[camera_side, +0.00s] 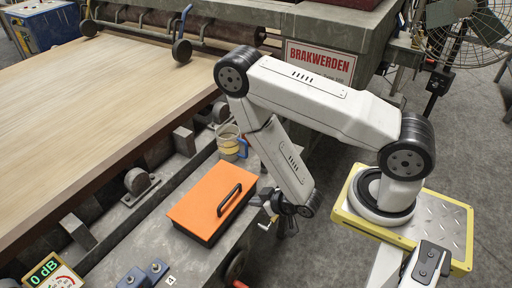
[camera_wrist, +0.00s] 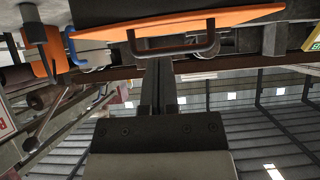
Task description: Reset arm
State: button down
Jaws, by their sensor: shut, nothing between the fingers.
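My gripper (camera_side: 268,218) hangs low at the end of my folded arm, just right of an orange case (camera_side: 208,207) with a black handle. In the wrist view my gripper's two dark fingers (camera_wrist: 158,66) are together with nothing between them. The orange case (camera_wrist: 190,24) and its handle (camera_wrist: 172,46) fill the top of that view, beyond the fingertips. I cannot tell the exact gap between the fingertips and the case.
A mug (camera_side: 230,145) with a blue handle stands behind the case. A wide veneer sheet (camera_side: 85,105) lies on the machine at left. A meter reading 0 dB (camera_side: 50,272) is at front left. A BRAKWERDEN sign (camera_side: 320,60) and a fan (camera_side: 465,30) stand behind my arm.

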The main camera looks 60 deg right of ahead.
jog(key=w+r+g, duration=0.4)
jog(key=w+r, duration=0.1)
jog(key=r, duration=0.4)
jog(key=s+d+r+g, duration=0.1)
jog(key=s+r+g, duration=0.3)
jog(key=r, duration=0.7)
jog(key=shift+s+d+r, duration=0.2)
jog(key=shift+s+r, duration=0.2)
jog(key=shift+s, duration=0.3)
